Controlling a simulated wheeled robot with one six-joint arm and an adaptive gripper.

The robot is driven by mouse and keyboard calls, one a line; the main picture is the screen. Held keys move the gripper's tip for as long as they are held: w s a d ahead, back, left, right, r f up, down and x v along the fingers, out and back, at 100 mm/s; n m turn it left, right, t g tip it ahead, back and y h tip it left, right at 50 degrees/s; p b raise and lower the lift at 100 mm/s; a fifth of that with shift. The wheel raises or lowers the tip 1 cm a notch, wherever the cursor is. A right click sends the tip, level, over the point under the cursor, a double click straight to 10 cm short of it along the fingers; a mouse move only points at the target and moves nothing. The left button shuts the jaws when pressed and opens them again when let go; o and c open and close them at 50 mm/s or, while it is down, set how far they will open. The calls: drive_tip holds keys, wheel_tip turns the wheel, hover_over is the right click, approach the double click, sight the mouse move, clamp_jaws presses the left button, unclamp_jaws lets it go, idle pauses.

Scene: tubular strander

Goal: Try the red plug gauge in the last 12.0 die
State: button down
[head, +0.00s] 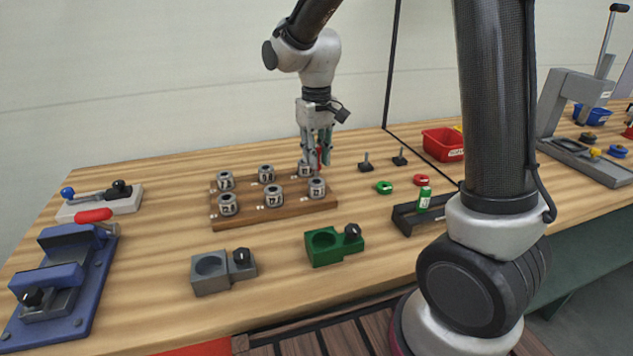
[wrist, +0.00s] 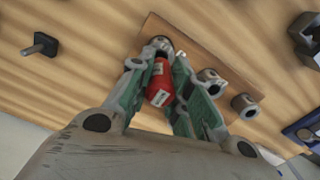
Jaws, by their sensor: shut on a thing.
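My gripper (head: 318,152) is shut on the red plug gauge (wrist: 161,80), which has a white label; a sliver of its red also shows between the fingers in the head view. The gripper is above the back right of a wooden die board (head: 240,217). The gauge's far end is at the back right die (head: 306,169), also in the wrist view (wrist: 160,45); I cannot tell whether it is in the bore. Other dies on the board are at back left (head: 225,181), back middle (head: 266,174), front left (head: 228,205), front middle (head: 274,196) and front right (head: 317,188). Their labels are too small to read surely.
A green gauge (head: 424,199) stands in a dark holder (head: 405,219). Green (head: 325,250) and grey (head: 210,280) fixtures stand in front of the board. Two dark pegs (head: 366,163) (head: 400,158) and a red bin (head: 442,145) are to the right, a blue clamp fixture (head: 70,265) to the left.

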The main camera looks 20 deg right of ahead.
sight(317, 146)
drive_tip(key=shift+r, duration=1.8)
drive_tip(key=shift+a, duration=0.1)
